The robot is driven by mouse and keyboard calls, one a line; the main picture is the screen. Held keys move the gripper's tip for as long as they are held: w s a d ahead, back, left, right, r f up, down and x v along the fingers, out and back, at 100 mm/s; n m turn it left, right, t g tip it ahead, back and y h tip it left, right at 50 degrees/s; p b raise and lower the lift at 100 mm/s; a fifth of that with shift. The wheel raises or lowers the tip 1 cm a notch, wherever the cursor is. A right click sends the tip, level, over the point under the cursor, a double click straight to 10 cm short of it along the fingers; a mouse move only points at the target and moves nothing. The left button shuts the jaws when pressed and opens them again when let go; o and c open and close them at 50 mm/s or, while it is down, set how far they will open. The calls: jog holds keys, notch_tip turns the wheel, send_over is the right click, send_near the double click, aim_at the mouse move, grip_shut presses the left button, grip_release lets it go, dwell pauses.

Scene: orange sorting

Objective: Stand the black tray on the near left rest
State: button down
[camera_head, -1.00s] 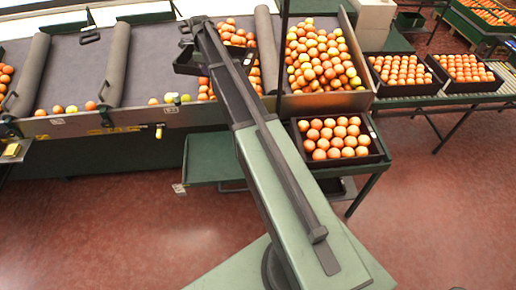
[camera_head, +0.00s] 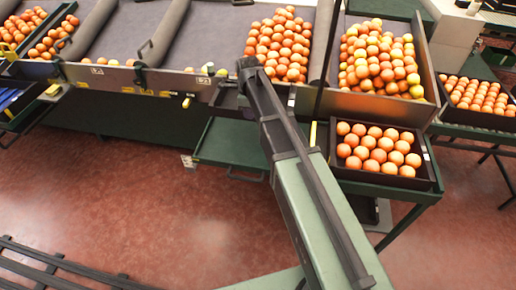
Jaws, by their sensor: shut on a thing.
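My arm (camera_head: 280,130) reaches up and away, its dark far end over the near edge of the sorting table. My gripper itself is hidden behind the arm, so its jaws do not show. A small dark part, seemingly of the black tray (camera_head: 229,97), shows just left of the arm at the table's front edge; the rest is covered. I cannot tell whether it touches anything. A low green shelf (camera_head: 230,143) stands below and left of the arm, its visible top bare. I cannot tell for certain which surface is the near left rest.
A black crate of oranges (camera_head: 429,172) stands on the green stand right of my arm. Heaped oranges lie in a bin (camera_head: 436,85) behind it. Grey rollers (camera_head: 90,30) cross the sorting table. The red floor is open at the front; dark slats (camera_head: 60,265) lie at lower left.

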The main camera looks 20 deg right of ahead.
notch_tip(320, 180, down, 20)
jog(key=b, duration=1.8)
jog(key=shift+r+b, duration=0.1)
jog(key=shift+b, duration=0.2)
jog(key=shift+r+p, duration=0.3)
jog(key=shift+f, duration=0.25)
jog(key=c, duration=1.3)
grip_release()
jog(key=shift+r, duration=0.1)
jog(key=shift+o, duration=0.2)
notch_tip(320, 180, up, 12)
jog(key=p, duration=1.2)
jog(key=shift+r, duration=0.25)
